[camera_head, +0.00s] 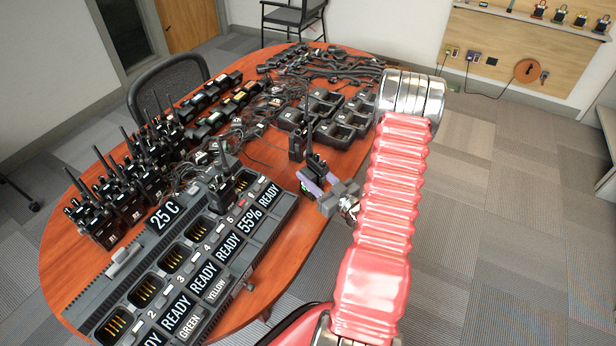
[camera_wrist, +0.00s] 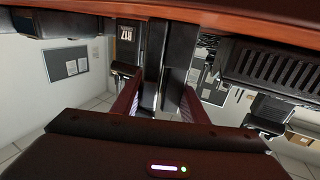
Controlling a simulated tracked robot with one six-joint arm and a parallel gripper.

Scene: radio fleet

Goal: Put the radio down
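A black two-way radio (camera_head: 316,162) is between the purple-padded fingers of my gripper (camera_head: 320,180), at the right edge of the wooden table (camera_head: 290,205). The fingers appear closed on its sides. In the wrist view, whose picture is upside down, my gripper (camera_wrist: 162,95) has a finger on either side of the dark radio (camera_wrist: 178,50). Another upright black radio (camera_head: 297,146) stands just left of the held one; a labelled radio body (camera_wrist: 126,45) shows beside it in the wrist view. Whether the held radio's base touches the table is not clear.
A multi-bay charger (camera_head: 262,222) with lit displays lies at the front left; one radio (camera_head: 222,192) stands in it. Several radios (camera_head: 118,195) crowd the left side. Empty chargers (camera_head: 345,120) and cables fill the back. Bare tabletop lies between charger and gripper.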

